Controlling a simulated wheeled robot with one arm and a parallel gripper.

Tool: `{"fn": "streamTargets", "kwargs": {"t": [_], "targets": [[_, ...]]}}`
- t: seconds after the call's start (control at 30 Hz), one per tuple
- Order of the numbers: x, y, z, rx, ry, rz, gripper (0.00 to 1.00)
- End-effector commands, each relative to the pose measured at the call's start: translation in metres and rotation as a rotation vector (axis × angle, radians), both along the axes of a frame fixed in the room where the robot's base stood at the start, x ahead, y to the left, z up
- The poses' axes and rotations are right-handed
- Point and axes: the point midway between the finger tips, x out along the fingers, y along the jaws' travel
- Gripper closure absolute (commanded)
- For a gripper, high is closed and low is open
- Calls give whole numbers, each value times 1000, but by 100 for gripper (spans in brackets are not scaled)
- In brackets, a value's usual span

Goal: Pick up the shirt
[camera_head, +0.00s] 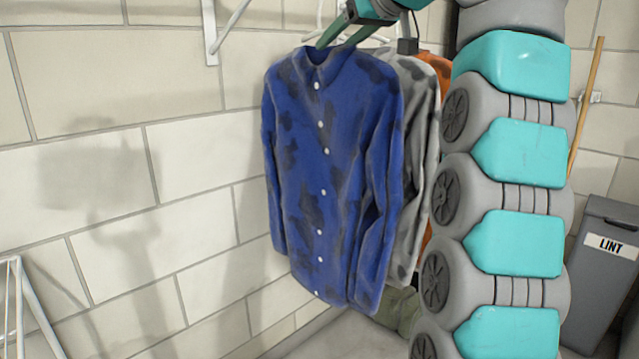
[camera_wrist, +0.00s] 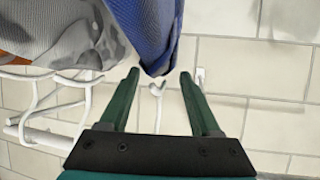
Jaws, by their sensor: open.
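A blue shirt (camera_head: 335,180) with dark blotches and white buttons hangs on the wall side, in front of the other clothes. My gripper (camera_head: 325,40) is at its collar, with the green fingers pointing down toward the neck. In the wrist view the open fingers (camera_wrist: 159,77) stand either side of a white hanger hook (camera_wrist: 156,90), with the blue shirt's collar (camera_wrist: 158,62) between or just beyond the fingertips. I cannot tell whether the fingers touch the cloth. Most of the hanger is hidden.
A grey blotched shirt (camera_head: 412,150) and an orange garment (camera_head: 437,66) hang close behind the blue one. A white wall bracket (camera_head: 212,35) is at upper left. A grey LINT bin (camera_head: 600,285) and a wooden pole (camera_head: 587,100) stand at right. A white rack (camera_head: 18,290) is at lower left.

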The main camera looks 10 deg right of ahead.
Motion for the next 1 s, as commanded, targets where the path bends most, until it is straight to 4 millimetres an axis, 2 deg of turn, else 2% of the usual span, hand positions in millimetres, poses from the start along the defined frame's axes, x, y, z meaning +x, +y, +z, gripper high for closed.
{"fn": "streamTargets", "kwargs": {"t": [0.1, 0.23, 0.5, 1.0], "targets": [[15, 5, -13, -1, 5, 0, 36], [30, 11, -19, 0, 2, 0, 36], [33, 13, -20, 0, 0, 0, 36], [33, 13, -20, 0, 1, 1, 92]]}}
